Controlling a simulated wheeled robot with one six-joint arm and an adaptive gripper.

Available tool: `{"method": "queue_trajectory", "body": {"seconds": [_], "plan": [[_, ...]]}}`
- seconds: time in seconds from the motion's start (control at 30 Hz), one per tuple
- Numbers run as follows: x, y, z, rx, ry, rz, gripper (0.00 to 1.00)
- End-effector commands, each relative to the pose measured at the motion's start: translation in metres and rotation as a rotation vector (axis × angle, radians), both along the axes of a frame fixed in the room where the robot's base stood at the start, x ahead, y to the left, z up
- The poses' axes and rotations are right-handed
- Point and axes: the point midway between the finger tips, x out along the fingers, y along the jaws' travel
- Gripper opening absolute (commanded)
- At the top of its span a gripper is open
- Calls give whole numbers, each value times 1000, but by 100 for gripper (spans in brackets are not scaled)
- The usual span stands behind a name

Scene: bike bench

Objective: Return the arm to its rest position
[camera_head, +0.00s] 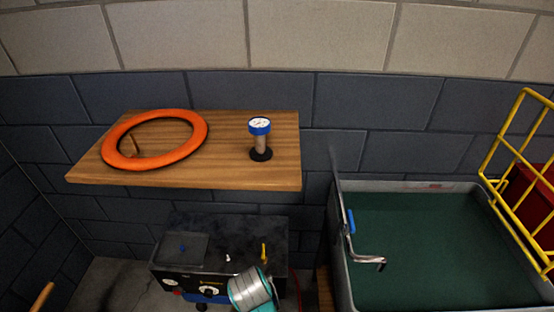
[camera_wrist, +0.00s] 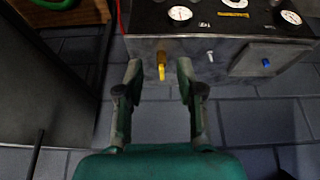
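My gripper (camera_wrist: 159,65) shows in the wrist view with its two fingers well apart and nothing between them. I cannot tell the exact gap to the lever. In the head view, a silver and teal part of my arm is at the bottom, in front of the same box (camera_head: 220,225). The fingers are hidden there.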

Motion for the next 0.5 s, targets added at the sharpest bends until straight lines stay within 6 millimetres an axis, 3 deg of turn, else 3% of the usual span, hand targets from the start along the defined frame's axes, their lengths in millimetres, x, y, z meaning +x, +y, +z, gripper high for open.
{"method": "queue_trajectory", "body": {"seconds": [0.5], "plan": [[-14,-29,-22,20,-46,16,38]]}}
